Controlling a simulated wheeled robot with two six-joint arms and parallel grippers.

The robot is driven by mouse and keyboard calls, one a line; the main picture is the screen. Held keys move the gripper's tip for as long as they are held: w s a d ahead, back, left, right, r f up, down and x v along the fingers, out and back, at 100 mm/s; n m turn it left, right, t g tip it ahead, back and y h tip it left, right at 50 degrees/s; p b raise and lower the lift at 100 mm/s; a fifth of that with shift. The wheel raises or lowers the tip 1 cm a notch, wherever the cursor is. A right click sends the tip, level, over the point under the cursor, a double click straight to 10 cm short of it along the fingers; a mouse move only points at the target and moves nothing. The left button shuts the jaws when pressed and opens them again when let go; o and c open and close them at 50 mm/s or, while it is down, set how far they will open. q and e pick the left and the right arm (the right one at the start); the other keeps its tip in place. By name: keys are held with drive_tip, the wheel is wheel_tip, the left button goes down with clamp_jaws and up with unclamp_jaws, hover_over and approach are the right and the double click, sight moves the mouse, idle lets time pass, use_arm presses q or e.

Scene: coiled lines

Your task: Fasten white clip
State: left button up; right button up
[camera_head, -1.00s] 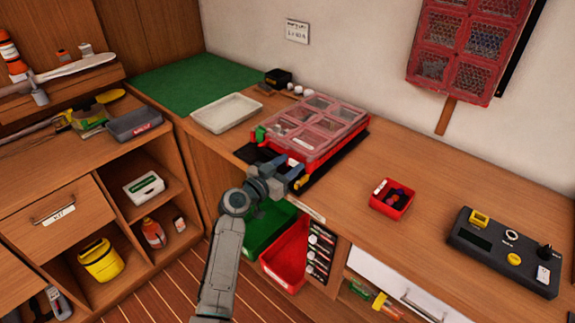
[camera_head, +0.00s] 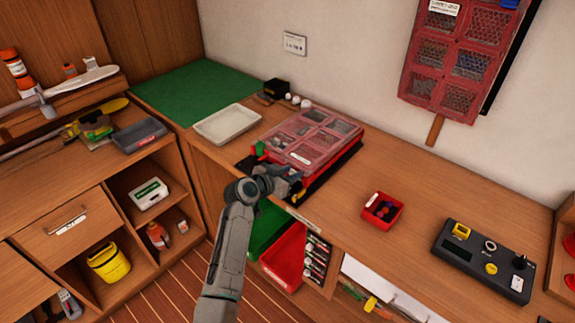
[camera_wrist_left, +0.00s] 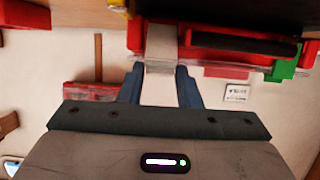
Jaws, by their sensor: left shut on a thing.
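A red case with a clear compartmented lid (camera_head: 312,136) lies on the workbench in the head view. My left gripper (camera_head: 290,182) is at its near edge and hides part of its front. In the left wrist view, my left gripper (camera_wrist_left: 160,70) has its two blue fingers on either side of a pale white clip (camera_wrist_left: 160,42) at the case's red front, and is shut on it. A green clip (camera_wrist_left: 286,67) sits to the right on the case edge, and a yellow clip (camera_wrist_left: 118,5) shows at the top left. Whether the white clip is latched cannot be told. My right gripper is out of view.
A pale tray (camera_head: 227,124) stands left of the case. A small red bin (camera_head: 382,210) and a dark control box (camera_head: 484,262) are on the bench at the right. Green and red bins (camera_head: 286,256) sit below the bench edge. The bench between case and red bin is clear.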

use_arm(q)
drive_tip(key=shift+w+d+r+g+y+p, duration=0.45)
drive_tip(key=shift+g+p, duration=0.45)
drive_tip(key=shift+p, duration=0.95)
drive_tip(key=shift+w+r+g+y+p, duration=0.1)
drive_tip(key=shift+w+g+y+p, duration=0.05)
drive_tip(key=shift+g+y+p, duration=0.2)
drive_tip(key=o, duration=1)
drive_tip(key=shift+w, duration=0.1)
